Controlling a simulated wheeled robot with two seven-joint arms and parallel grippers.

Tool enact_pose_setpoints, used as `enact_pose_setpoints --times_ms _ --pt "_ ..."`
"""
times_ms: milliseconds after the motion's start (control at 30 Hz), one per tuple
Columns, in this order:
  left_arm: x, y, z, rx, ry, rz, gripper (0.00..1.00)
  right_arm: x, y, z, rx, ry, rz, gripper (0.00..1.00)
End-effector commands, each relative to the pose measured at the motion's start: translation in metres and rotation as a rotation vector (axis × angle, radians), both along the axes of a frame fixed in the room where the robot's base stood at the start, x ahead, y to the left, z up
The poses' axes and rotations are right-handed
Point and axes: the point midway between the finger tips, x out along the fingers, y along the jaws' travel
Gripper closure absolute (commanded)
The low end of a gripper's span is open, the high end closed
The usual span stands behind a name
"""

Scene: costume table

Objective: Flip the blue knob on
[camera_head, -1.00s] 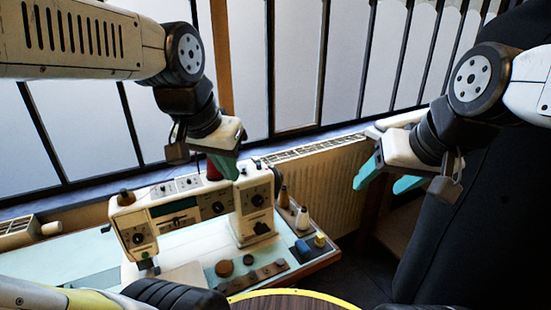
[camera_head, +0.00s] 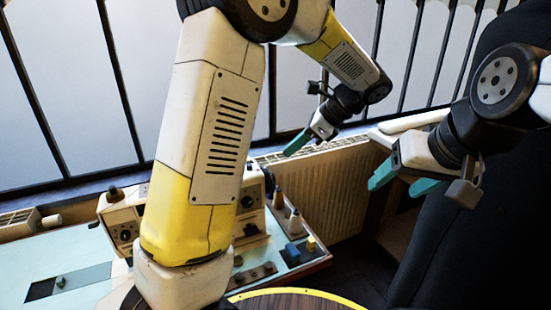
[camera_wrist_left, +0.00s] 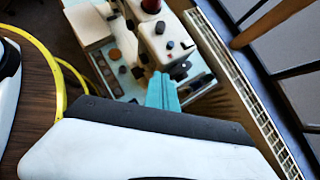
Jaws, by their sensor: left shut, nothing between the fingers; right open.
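A small blue block-like knob (camera_head: 292,252) sits at the right end of the pale table, beside a yellow one (camera_head: 311,244). I cannot tell from here whether it is on or off. My left gripper (camera_head: 290,151) is shut and empty, in the air above and apart from the blue knob. Its teal fingers (camera_wrist_left: 162,92) show pressed together in the left wrist view, in front of the table. I cannot make out the blue knob in that view. My right gripper (camera_head: 393,190) is open and empty, up at the right, away from the table.
A cream sewing machine (camera_head: 250,202) stands on the table, largely hidden behind my left arm. Spools (camera_head: 295,221) stand near the blue knob. A radiator (camera_head: 330,190) and barred window lie behind. A round wooden top with yellow rim (camera_head: 290,301) is in front.

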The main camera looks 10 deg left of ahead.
Motion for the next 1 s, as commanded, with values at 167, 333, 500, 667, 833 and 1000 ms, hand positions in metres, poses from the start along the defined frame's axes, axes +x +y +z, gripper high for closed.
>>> enact_pose_setpoints --times_ms 167,333,500,667,833,1000 --pt "0.009 -0.011 -0.005 0.061 0.032 -0.056 1.0 0.0 0.0 0.0 0.0 0.0 0.0 0.37" --pt "0.01 -0.012 -0.005 0.069 0.035 -0.062 1.0 0.0 0.0 0.0 0.0 0.0 0.0 0.37" --pt "0.01 -0.012 -0.005 0.068 0.035 -0.06 1.0 0.0 0.0 0.0 0.0 0.0 0.0 0.37" --pt "0.011 -0.006 -0.01 0.068 0.035 -0.059 1.0 0.0 0.0 0.0 0.0 0.0 0.0 0.37" --pt "0.014 0.013 -0.03 0.068 0.037 -0.057 1.0 0.0 0.0 0.0 0.0 0.0 0.0 0.37" --pt "0.019 0.039 -0.056 0.068 0.039 -0.057 1.0 0.0 0.0 0.0 0.0 0.0 0.0 0.37"
